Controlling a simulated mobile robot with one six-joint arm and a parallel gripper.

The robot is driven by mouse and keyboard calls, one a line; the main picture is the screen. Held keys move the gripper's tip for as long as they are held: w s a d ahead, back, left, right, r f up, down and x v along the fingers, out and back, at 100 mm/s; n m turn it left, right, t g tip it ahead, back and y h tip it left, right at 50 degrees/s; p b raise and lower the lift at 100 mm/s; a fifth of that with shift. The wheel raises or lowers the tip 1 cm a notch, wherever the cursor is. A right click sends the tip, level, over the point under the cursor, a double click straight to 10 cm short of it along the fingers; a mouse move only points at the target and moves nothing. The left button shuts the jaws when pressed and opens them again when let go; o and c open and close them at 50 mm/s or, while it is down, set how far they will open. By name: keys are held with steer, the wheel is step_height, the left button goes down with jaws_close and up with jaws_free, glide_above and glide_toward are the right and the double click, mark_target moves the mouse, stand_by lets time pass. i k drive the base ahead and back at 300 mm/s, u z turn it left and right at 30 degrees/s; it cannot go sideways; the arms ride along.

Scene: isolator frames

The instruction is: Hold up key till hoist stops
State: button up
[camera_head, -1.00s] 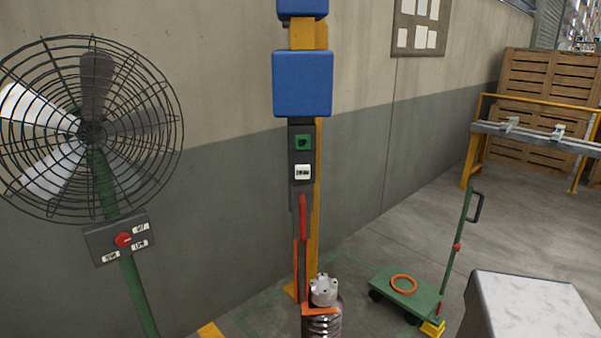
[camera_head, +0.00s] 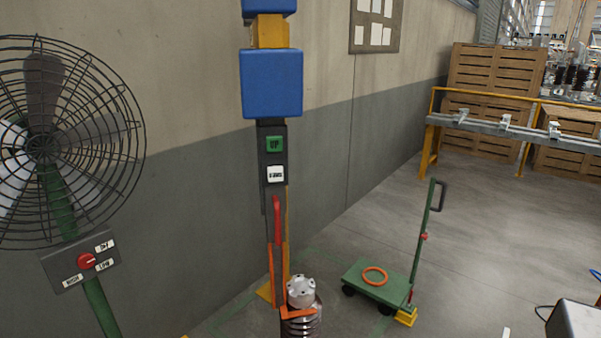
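The hoist stands against the wall in the middle of the head view, with a blue box (camera_head: 271,83) on a yellow column. Below the box hangs a dark control panel (camera_head: 264,200). It carries a green UP key (camera_head: 275,144) and a white key (camera_head: 275,174) under it, whose label is too small to read surely. A red handle (camera_head: 277,220) is below the keys. An orange fork (camera_head: 297,313) is at the bottom, at a ribbed insulator (camera_head: 301,293) with a pale metal cap.
A caged fan (camera_head: 45,140) with a red-knob switch box (camera_head: 80,262) stands at left. A green trolley (camera_head: 352,278) with an orange ring (camera_head: 375,276) stands right of the hoist. A railed bench (camera_head: 480,123) is at back right. Floor between is clear.

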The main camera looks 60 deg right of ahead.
mark_target(274, 144)
steer(key=u, duration=0.65)
steer(key=k, duration=0.15)
steer(key=z, duration=2.45)
steer(key=k, duration=0.9)
steer(key=u, duration=0.2)
steer(key=i, duration=0.9)
